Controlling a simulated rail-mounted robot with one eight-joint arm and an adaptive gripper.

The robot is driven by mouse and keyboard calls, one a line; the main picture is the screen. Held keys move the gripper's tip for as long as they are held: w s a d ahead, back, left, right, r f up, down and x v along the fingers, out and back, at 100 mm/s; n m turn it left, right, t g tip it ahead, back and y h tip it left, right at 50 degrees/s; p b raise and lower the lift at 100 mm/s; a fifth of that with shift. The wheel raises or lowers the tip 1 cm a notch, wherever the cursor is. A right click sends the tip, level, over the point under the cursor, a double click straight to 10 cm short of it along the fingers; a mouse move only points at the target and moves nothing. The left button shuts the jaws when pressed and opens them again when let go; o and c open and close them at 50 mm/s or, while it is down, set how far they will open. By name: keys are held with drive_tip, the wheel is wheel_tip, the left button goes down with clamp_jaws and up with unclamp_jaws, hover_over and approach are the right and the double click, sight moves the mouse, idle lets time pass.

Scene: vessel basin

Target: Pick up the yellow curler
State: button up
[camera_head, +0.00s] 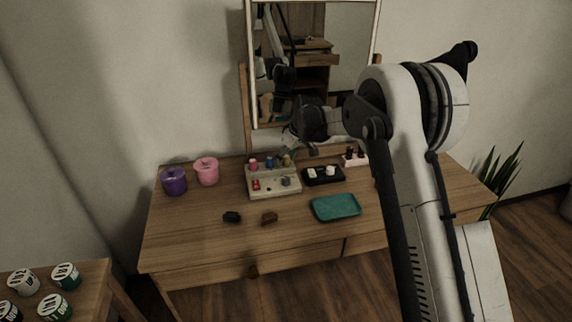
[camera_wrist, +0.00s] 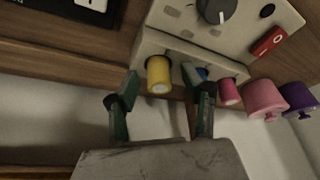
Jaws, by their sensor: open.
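The yellow curler (camera_wrist: 158,76) stands out from the edge of a pale holder (camera_wrist: 152,38) in the wrist view. It also shows small at the back of the holder in the head view (camera_head: 287,160). My gripper (camera_wrist: 163,92) is open and empty, with its dark green fingers on either side of the curler in the picture. I cannot tell whether a finger touches it. In the head view my gripper (camera_head: 301,143) hangs just above the back of the holder.
A blue curler (camera_wrist: 203,74), partly hidden by a finger, and a pink curler (camera_wrist: 229,92) sit beside it. Pink (camera_head: 207,171) and purple (camera_head: 174,181) pots stand left. A black tray (camera_head: 323,182) and teal tray (camera_head: 336,207) lie right. A mirror (camera_head: 318,60) rises behind.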

clamp_jaws()
